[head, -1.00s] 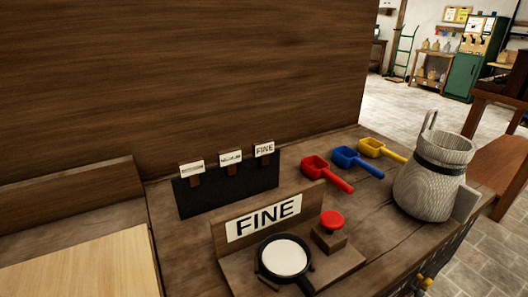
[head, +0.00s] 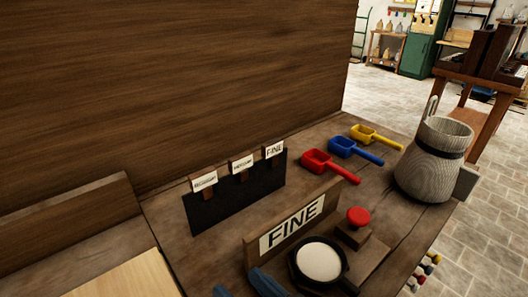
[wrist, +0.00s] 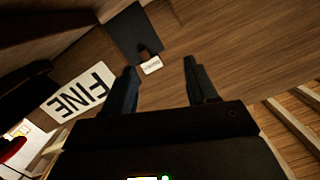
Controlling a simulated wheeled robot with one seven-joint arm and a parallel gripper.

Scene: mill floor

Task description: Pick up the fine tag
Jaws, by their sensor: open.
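The fine tag (head: 274,150) is a small white card lettered FINE. It stands at the right end of a dark board (head: 236,196), beside two other white tags. My gripper (head: 245,287) shows only as two fingertips at the bottom edge of the head view, left of the weighing stand and well in front of the board. In the wrist view my gripper (wrist: 159,66) is open with nothing held. One small white tag (wrist: 151,65), its lettering unreadable, shows beyond the gap between the fingers, next to the dark board (wrist: 131,33). I cannot pick out the fine tag there.
A wooden stand with a large FINE sign (head: 292,228) holds a round pan of white stuff (head: 320,261) and a red knob (head: 358,217). Red (head: 330,165), blue (head: 355,149) and yellow (head: 376,136) scoops and a grey jug (head: 434,165) are on the right. A wooden wall rises behind.

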